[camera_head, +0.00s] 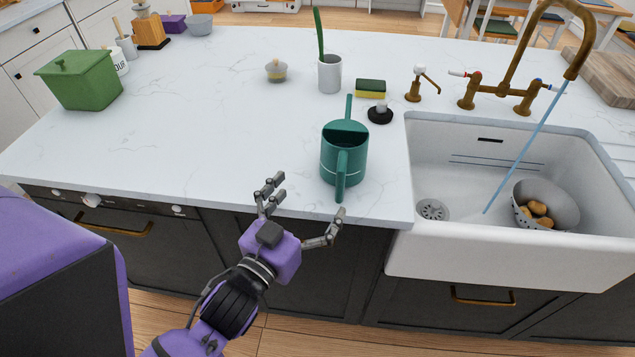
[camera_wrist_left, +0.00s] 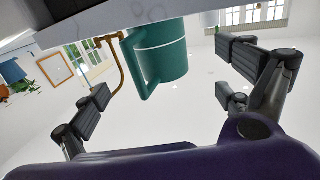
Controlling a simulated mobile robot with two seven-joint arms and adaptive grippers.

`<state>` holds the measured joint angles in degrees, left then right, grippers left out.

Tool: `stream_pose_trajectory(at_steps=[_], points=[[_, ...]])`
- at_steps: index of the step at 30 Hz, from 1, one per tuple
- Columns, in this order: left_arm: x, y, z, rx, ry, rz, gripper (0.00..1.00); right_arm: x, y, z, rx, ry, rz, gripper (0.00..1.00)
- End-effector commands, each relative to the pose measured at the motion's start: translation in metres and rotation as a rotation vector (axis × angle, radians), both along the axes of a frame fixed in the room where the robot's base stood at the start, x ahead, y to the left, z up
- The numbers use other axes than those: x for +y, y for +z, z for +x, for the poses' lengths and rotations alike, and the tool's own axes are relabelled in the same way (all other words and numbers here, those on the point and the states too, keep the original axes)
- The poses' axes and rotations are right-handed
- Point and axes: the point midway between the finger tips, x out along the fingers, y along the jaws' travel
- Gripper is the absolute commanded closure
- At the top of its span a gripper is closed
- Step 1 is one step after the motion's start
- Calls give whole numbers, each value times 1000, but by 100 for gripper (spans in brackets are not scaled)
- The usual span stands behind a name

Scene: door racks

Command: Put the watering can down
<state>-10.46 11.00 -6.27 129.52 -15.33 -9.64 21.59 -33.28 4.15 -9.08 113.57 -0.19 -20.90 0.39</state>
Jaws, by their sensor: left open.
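The teal watering can (camera_head: 346,158) stands upright on the white marble counter, close to its front edge and left of the sink. Its handle faces the front and its spout points to the back. My left gripper (camera_head: 306,211) is open and empty, just in front of the counter edge, to the lower left of the can and apart from it. In the left wrist view the can (camera_wrist_left: 160,57) shows beyond the open fingers (camera_wrist_left: 165,95), with nothing between them. My right gripper is in neither view.
The white sink (camera_head: 450,160) lies to the right, with a colander (camera_head: 560,200) of potatoes and a running brass faucet (camera_head: 520,50). A sponge (camera_head: 370,88), a black-based stopper (camera_head: 380,113) and a white cup (camera_head: 329,75) stand behind the can.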

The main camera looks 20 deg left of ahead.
Motion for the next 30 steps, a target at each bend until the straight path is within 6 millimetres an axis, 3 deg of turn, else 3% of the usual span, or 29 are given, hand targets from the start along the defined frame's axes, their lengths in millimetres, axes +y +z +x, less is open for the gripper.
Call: stream_pose_trajectory(at_steps=[6,9,11,14,18,21,25,30], points=[[1,0,-5,1,1,0,6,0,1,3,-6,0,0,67],[3,-16,-11,39,10,3,6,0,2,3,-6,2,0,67],[7,-41,-20,97,22,7,6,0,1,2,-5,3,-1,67],[13,-106,-51,255,51,13,6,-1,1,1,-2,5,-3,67],[18,-198,-118,498,80,25,6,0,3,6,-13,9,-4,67],[19,-249,-172,651,90,36,6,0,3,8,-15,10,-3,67],[17,-290,-226,791,92,42,6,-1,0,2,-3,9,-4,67],[15,-305,-251,852,90,45,6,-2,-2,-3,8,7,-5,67]])
